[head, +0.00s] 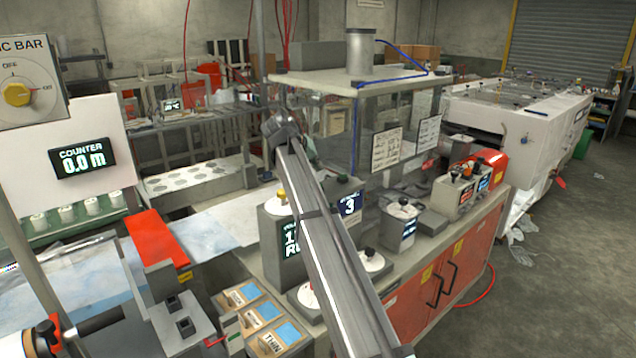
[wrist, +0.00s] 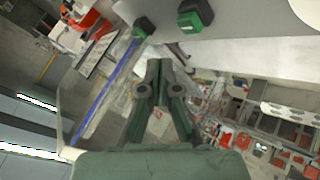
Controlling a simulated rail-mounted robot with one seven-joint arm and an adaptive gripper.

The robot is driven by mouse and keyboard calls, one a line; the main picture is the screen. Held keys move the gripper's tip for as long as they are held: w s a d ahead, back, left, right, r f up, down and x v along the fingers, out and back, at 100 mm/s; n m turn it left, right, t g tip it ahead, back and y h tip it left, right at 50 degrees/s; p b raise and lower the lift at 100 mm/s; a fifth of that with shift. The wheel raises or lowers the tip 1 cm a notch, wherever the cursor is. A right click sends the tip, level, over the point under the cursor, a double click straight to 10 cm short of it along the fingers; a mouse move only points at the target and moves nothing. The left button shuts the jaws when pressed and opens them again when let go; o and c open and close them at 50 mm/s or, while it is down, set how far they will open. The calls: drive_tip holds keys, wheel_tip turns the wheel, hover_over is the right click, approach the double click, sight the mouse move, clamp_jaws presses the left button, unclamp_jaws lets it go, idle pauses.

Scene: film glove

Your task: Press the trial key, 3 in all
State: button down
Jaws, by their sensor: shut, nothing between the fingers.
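My gripper (wrist: 160,72) shows in the wrist view with its two fingertips together, holding nothing. In the head view my arm rises across the middle; its far end is dark and I cannot make out the fingers there. No key can be read as the trial key. Beside my arm stands a grey box with a yellow knob (head: 281,194) on top and a lit display (head: 292,240), partly hidden by the arm. Just right of the arm, a second display (head: 350,204) reads 3. In the wrist view my fingertips touch no key that I can see.
A glass-walled cabinet (head: 395,125) stands behind the arm. Labelled tiles (head: 264,312) lie front left. A counter display (head: 83,159) reads 0.0 m.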

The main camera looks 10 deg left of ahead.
drive_tip(key=shift+r+p, duration=0.3)
drive_tip(key=shift+r, duration=0.8)
drive_tip(key=shift+d+f, duration=0.1)
